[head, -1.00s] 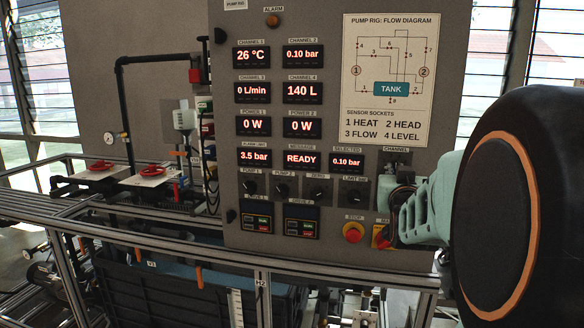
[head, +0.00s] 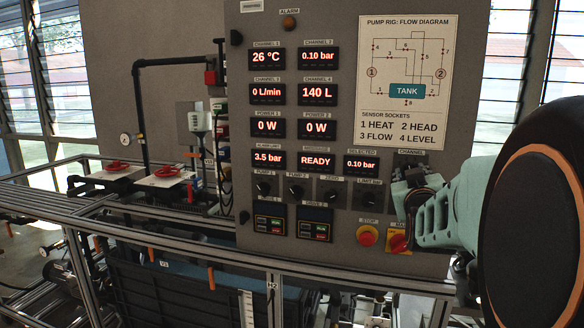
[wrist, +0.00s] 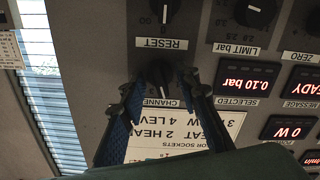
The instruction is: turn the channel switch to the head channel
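The channel switch (wrist: 158,74) is a dark round knob above its upside-down CHANNEL label in the wrist view. My gripper (wrist: 157,84) has its two blue fingers apart, one on each side of the knob; firm contact cannot be made out. In the head view my gripper (head: 412,195) is at the panel's right side, below the CHANNEL label, and hides the switch. The knob's pointer is not readable. The SELECTED display (head: 361,164) reads 0.10 bar, as does the CHANNEL 2 display (head: 319,58). The legend on the flow diagram (head: 407,85) lists 2 as HEAD.
The red stop button (head: 367,236) and the red-and-yellow main switch (head: 399,240) are just below my gripper. A row of small knobs (head: 297,188) lies to its left. In the wrist view, another knob (wrist: 160,10) is beyond the RESET label. Metal rails (head: 180,235) run before the panel.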

